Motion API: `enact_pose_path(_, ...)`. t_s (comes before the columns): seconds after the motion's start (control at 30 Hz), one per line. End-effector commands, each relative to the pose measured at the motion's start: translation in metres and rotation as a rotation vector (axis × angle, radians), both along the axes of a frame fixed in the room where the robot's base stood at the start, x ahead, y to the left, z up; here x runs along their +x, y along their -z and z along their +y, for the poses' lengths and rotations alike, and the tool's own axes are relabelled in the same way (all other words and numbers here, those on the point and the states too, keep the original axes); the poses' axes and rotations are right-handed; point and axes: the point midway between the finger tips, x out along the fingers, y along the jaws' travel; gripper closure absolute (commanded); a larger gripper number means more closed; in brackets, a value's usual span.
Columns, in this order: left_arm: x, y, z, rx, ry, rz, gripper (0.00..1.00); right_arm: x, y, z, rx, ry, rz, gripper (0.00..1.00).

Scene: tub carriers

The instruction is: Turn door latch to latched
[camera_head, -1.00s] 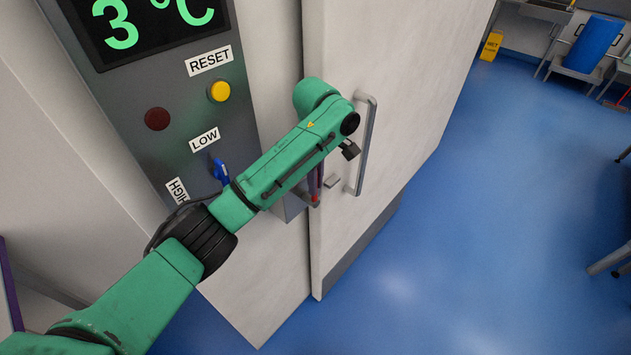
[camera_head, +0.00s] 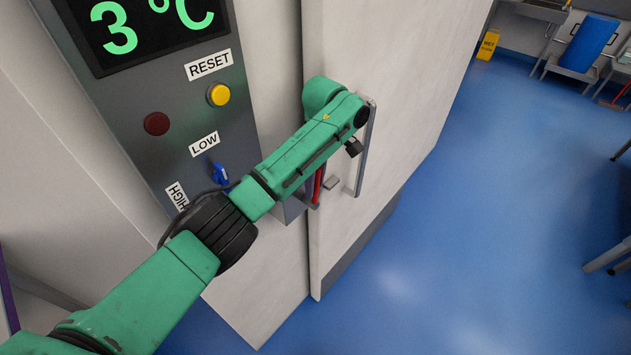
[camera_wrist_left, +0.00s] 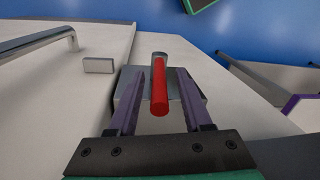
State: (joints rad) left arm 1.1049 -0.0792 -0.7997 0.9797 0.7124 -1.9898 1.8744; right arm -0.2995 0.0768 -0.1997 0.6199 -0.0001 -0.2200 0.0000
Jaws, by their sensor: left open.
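The door latch shows in the left wrist view as a red lever (camera_wrist_left: 160,90) on a grey metal mount (camera_wrist_left: 128,90). In the head view the red lever (camera_head: 317,186) is partly hidden by my left arm, at the edge between the control panel and the door. A small grey block (camera_wrist_left: 98,65) sits on the door beside the latch; it also shows in the head view (camera_head: 331,183). My left gripper (camera_wrist_left: 157,78) is open, with its purple fingers on either side of the red lever. Gaps show between lever and fingers. My right gripper is not in view.
A long metal door handle (camera_head: 366,150) stands out right of the latch. The grey panel (camera_head: 185,95) left of it carries a yellow button (camera_head: 219,95), a dark red lamp (camera_head: 157,123) and a blue switch (camera_head: 220,174). Blue floor (camera_head: 470,220) is open at the right.

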Motion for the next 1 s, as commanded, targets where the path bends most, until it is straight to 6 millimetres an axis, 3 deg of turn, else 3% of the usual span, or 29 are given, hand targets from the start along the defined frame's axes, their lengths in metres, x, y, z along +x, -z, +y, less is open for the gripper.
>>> enact_pose_path(0.23,0.004,-0.022,-0.001,0.000,0.001,-0.007,0.50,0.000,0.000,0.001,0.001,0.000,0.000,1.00)
enact_pose_path(0.7,0.014,-0.119,-0.006,0.000,-0.004,-0.004,0.50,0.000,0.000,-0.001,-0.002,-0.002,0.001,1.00)
enact_pose_path(1.0,0.016,-0.142,-0.008,0.000,-0.001,0.001,0.50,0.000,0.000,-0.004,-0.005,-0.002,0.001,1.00)
